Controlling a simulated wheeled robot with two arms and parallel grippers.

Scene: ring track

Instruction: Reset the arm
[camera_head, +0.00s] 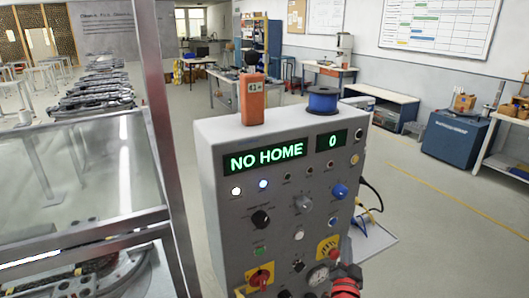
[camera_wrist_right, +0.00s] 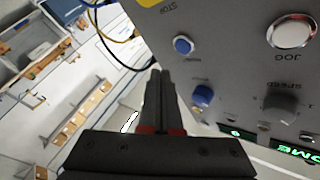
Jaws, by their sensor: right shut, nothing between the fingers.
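A grey control cabinet (camera_head: 218,215) stands in the centre of the head view. Its green displays read "NO HOME" (camera_head: 265,158) and "0" (camera_head: 332,141). Its front carries a blue knob (camera_head: 339,191), a blue button (camera_head: 333,222), a white button (camera_head: 299,233), a black knob (camera_head: 261,219) and a red switch on yellow (camera_head: 260,278). My right gripper (camera_head: 347,270) is low at the cabinet's right front. In the wrist view it (camera_wrist_right: 159,75) is shut and empty, pointing past the blue button (camera_wrist_right: 183,45) and blue knob (camera_wrist_right: 203,95). The "JOG" button (camera_wrist_right: 291,33) shows at right. My left gripper is out of view.
An orange device (camera_head: 252,103) and a blue spool (camera_head: 323,100) sit on the cabinet. A metal-framed clear guard (camera_head: 172,150) stands to its left. Cables (camera_head: 372,198) hang at its right side. Open floor (camera_head: 440,220) lies to the right, before a blue cabinet (camera_head: 455,140).

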